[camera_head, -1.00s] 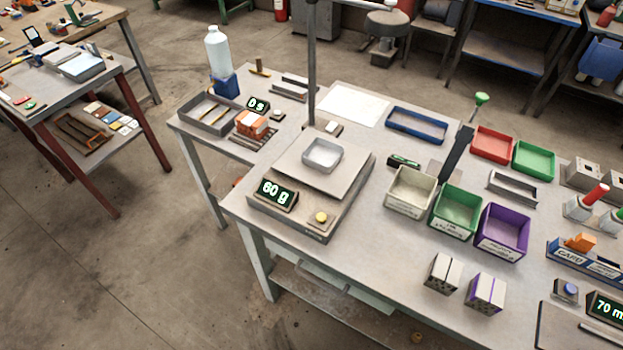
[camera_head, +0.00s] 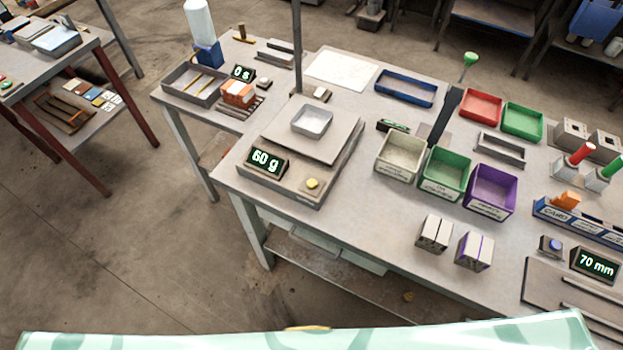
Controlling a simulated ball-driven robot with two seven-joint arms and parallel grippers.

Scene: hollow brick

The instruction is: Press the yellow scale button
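The yellow scale button (camera_head: 312,183) sits on the front right corner of the grey scale (camera_head: 305,145), near the table's left front edge. The scale's display (camera_head: 267,161) reads 60 g. A small pale tray (camera_head: 312,121) rests on the scale's plate. Neither of my grippers shows in the head view, and nothing covers the button.
Beige (camera_head: 399,156), green (camera_head: 446,173) and purple (camera_head: 491,190) bins stand right of the scale. Two striped blocks (camera_head: 434,234) stand in front of them. A dark post (camera_head: 297,45) rises behind the scale. The table front between scale and blocks is clear.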

